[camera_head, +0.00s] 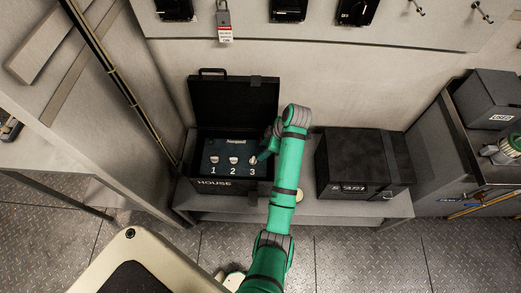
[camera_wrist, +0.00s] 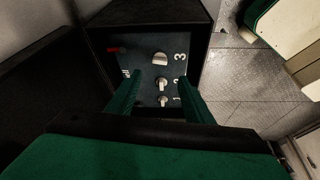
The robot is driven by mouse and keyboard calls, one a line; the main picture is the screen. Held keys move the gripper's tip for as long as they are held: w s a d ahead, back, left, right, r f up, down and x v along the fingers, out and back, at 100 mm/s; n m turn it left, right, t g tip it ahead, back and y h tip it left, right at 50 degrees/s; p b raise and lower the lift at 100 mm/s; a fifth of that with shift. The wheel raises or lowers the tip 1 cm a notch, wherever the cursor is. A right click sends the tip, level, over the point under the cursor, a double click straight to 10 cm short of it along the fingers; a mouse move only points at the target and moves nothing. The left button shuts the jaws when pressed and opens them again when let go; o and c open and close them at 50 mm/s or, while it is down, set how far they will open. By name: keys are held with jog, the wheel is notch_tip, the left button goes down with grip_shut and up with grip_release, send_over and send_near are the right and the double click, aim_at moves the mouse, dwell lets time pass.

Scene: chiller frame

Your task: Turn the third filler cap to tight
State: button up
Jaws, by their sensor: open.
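An open black case (camera_head: 234,100) labelled HOUSE holds a dark panel with three pale caps numbered 1, 2 and 3. The third cap (camera_head: 253,160) is the rightmost, beside my gripper (camera_head: 265,153). In the wrist view the third cap (camera_wrist: 160,59) is the farthest up and shows a broad pale face, unlike the narrower second cap (camera_wrist: 162,83) and first cap (camera_wrist: 163,100). My gripper (camera_wrist: 160,76) is open and empty, its two green fingers apart on either side of the cap row. The third cap shows beyond the fingertips. I cannot tell any contact.
A closed black case (camera_head: 360,160) stands to the right on the same grey bench (camera_head: 310,207). A padlock with a red tag (camera_head: 224,25) hangs on the wall above. The metal floor (camera_wrist: 245,75) beside the case is clear.

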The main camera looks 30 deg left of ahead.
aim_at(253, 159)
jog(key=x, duration=0.9)
jog(key=shift+f, duration=0.25)
jog(key=shift+a+f, duration=0.2)
jog(key=shift+f, duration=0.35)
jog(key=c, duration=1)
